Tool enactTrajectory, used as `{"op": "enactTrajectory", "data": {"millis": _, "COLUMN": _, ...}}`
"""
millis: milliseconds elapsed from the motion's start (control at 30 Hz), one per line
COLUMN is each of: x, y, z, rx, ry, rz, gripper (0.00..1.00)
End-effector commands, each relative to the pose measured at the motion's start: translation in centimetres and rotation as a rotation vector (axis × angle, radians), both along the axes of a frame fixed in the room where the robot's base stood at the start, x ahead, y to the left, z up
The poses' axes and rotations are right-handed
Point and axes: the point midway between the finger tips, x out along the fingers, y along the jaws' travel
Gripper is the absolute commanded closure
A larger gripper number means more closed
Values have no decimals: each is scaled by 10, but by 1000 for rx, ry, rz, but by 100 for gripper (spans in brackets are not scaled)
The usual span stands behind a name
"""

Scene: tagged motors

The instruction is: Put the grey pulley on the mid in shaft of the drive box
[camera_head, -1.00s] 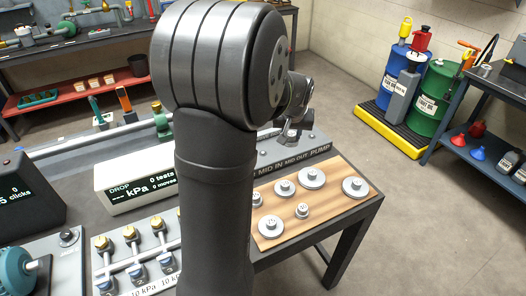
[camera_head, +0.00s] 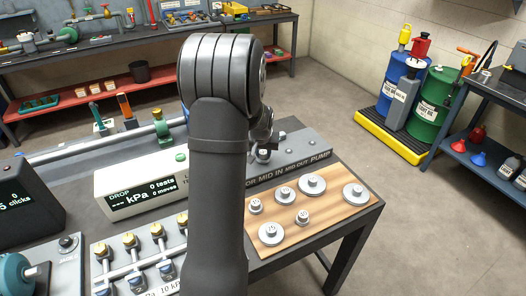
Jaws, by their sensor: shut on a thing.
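The drive box (camera_head: 300,152) is the long grey housing behind the wooden board, with a front strip lettered MID IN, MID OUT and PUMP. My gripper (camera_head: 263,148) is over its left part, above the MID IN lettering and mostly hidden behind my own arm. It is shut on a small grey piece, taken as the grey pulley (camera_head: 263,156); its outline is hard to make out. Whether the piece touches the mid in shaft cannot be told, as that shaft is hidden behind the gripper and arm.
The wooden board (camera_head: 330,205) holds several grey pulleys, including a large one (camera_head: 311,186) and one at the right (camera_head: 353,193). The table's right edge is near the board.

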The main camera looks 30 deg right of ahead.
Motion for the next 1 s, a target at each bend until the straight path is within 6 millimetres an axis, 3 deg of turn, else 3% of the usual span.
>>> {"op": "enactTrajectory", "data": {"millis": 367, "x": 0, "y": 0, "z": -4, "rx": -1, "ry": -2, "rz": 0, "gripper": 97}}
{"op": "enactTrajectory", "data": {"millis": 400, "x": 0, "y": 0, "z": -4, "rx": -1, "ry": -2, "rz": 0, "gripper": 64}}
{"op": "enactTrajectory", "data": {"millis": 500, "x": 0, "y": 0, "z": -4, "rx": -1, "ry": -2, "rz": 0, "gripper": 50}}
{"op": "enactTrajectory", "data": {"millis": 767, "x": 0, "y": 0, "z": -3, "rx": -1, "ry": -2, "rz": 0, "gripper": 50}}
{"op": "enactTrajectory", "data": {"millis": 1000, "x": -6, "y": 4, "z": 19, "rx": -2, "ry": -3, "rz": 0, "gripper": 50}}
